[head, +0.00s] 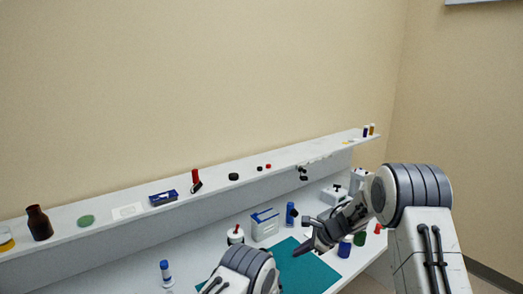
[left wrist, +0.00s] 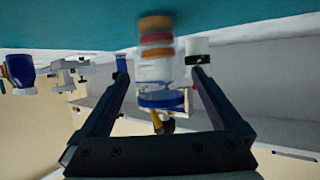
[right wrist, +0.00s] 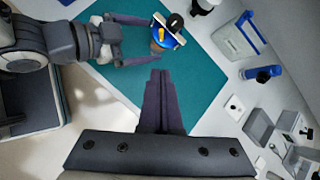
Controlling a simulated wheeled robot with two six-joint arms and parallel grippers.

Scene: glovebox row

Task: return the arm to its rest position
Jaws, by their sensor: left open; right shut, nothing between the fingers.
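My right arm enters from the right in the head view. Its gripper (head: 298,251) is shut and empty above the teal mat (head: 312,275). In the right wrist view its closed fingers (right wrist: 158,76) point over the mat. My left arm shows at the bottom of the head view, its fingers out of frame there. The left wrist view shows the left gripper (left wrist: 160,68) open, with a blurred striped object (left wrist: 155,68) between or just beyond the fingers.
A blue-and-white box (head: 265,224), a blue tube (head: 290,214) and a white bottle (head: 236,235) stand behind the mat. A raised shelf (head: 105,228) at the back holds a brown bottle (head: 39,223) and small items. A blue-capped vial (head: 166,272) stands at left.

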